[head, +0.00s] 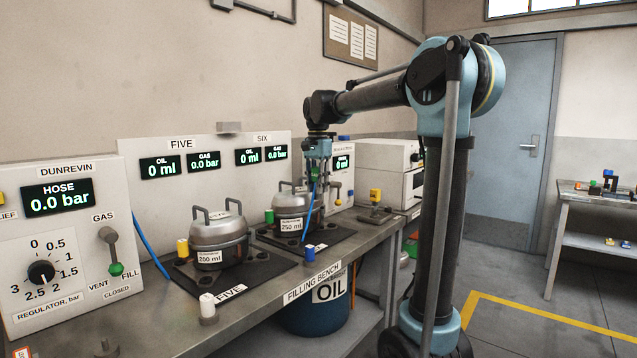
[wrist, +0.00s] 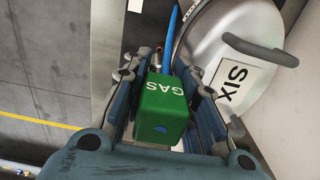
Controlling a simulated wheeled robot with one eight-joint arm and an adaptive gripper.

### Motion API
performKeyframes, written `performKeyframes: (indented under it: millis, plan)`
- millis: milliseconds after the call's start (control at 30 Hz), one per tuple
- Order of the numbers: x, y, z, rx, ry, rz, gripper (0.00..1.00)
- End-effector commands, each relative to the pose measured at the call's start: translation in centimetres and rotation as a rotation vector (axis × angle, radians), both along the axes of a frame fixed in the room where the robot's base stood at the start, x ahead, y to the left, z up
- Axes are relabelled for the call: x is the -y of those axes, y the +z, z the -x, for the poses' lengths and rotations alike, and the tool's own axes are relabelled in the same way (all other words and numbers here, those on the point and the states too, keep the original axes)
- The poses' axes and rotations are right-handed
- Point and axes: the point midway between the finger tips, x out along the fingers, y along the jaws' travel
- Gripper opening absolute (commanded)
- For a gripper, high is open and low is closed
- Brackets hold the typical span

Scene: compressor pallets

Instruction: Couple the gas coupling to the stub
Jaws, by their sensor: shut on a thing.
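The gas coupling (wrist: 165,108) is a green block marked GAS. In the wrist view it sits between the two fingers of my gripper (wrist: 165,95), which is shut on it. A blue hose runs beyond it. In the head view my gripper (head: 317,172) points down over the right part of the compressor marked 250 ml (head: 292,207). That compressor, labelled SIX (wrist: 212,52), lies right of the coupling in the wrist view. A small coppery piece (wrist: 158,58) shows just past the coupling; I cannot tell if it is the stub or if they touch.
The compressor marked 200 ml (head: 219,240) stands on its dark pallet to the left. A yellow cap (head: 183,247), a blue cap (head: 309,254) and a white cap (head: 207,305) stand nearby. The hose panel (head: 70,235) reads 0.0 bar. An oil drum (head: 318,312) sits below the bench.

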Motion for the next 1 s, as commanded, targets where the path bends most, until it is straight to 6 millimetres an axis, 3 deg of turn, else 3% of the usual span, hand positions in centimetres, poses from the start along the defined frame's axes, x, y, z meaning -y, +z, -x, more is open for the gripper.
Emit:
performKeyframes:
  millis: [433, 1000]
  plan:
    - [0.2, -3.1, -0.1, 0.0, -0.003, 0.0, 0.0]
    - [0.3, -3.5, -0.1, 0.0, -0.004, 0.0, 0.0]
